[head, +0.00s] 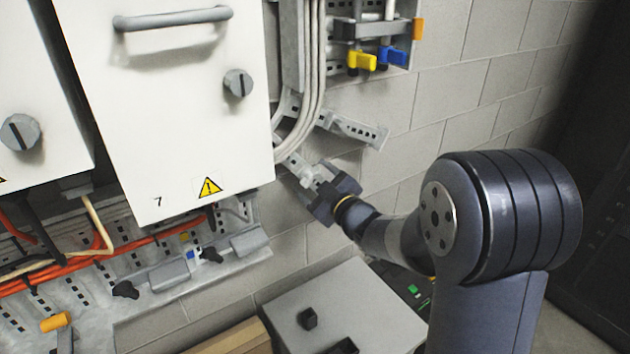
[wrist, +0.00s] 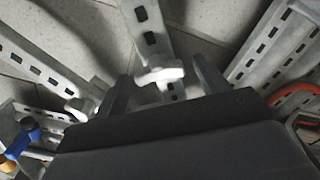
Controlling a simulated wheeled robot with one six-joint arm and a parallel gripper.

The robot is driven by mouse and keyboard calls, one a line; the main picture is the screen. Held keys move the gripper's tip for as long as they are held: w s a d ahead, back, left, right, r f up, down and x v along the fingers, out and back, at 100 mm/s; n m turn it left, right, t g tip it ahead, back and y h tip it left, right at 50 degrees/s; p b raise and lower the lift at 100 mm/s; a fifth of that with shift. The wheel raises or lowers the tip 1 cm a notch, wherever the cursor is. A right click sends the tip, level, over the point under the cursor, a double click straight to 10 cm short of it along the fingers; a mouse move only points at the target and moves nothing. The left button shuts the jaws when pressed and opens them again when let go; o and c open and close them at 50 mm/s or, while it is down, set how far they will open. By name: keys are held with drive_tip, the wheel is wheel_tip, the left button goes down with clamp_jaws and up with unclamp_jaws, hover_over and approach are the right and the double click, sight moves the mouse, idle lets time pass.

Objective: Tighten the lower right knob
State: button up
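In the wrist view, my gripper (wrist: 162,72) is open. Its two dark fingers stand apart, one on either side of a pale grey knob (wrist: 160,76) on a slotted metal rail (wrist: 150,30). A gap shows between the knob and each finger. A second pale knob (wrist: 82,104) sits outside the left finger. I cannot tell which of these is the lower right knob. In the head view, my gripper (head: 318,190) is at the slotted strut just right of the white cabinet's lower corner. The knobs there are small and partly hidden by the gripper.
The white cabinet (head: 170,110) marked 7 has a grey round knob (head: 238,83) and a handle (head: 172,18). Grey cables (head: 312,80) and a slotted bracket (head: 352,130) are close above my gripper. Yellow (head: 361,61) and blue (head: 392,56) valve handles are higher up. A grey box (head: 340,305) stands below.

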drive_tip(key=c, duration=0.9)
drive_tip(key=shift+m, duration=0.3)
drive_tip(key=m, duration=0.3)
drive_tip(key=shift+m, duration=0.4)
drive_tip(key=m+p, duration=0.1)
drive_tip(key=m, duration=0.3)
drive_tip(key=shift+d+r, duration=0.1)
drive_tip(key=m+p, duration=0.1)
drive_tip(key=m, duration=0.3)
drive_tip(key=shift+m, duration=0.4)
drive_tip(key=shift+m+p, duration=0.6)
drive_tip(key=shift+m, duration=1.3)
drive_tip(key=o, duration=1)
